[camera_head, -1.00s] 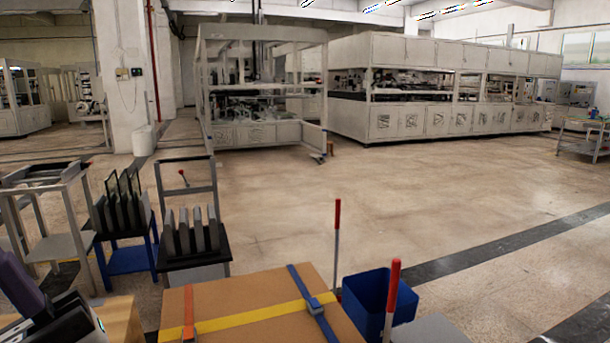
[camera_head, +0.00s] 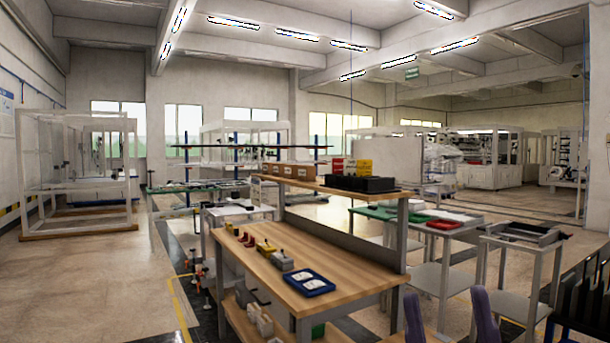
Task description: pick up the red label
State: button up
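I cannot make out a red label for certain. A flat red tray or sheet (camera_head: 445,224) lies on the side table to the right of the bench. Any print or label on these is too small to tell. My gripper is not in view.
A wooden workbench (camera_head: 318,270) stands in the middle, with a blue tray (camera_head: 307,283) and small yellow and grey parts on top. Metal tables and dark upright panels (camera_head: 582,305) stand at the right. Open floor (camera_head: 85,275) lies at the left.

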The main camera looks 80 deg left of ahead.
aim_at(337, 164)
jog(key=u, duration=2.15)
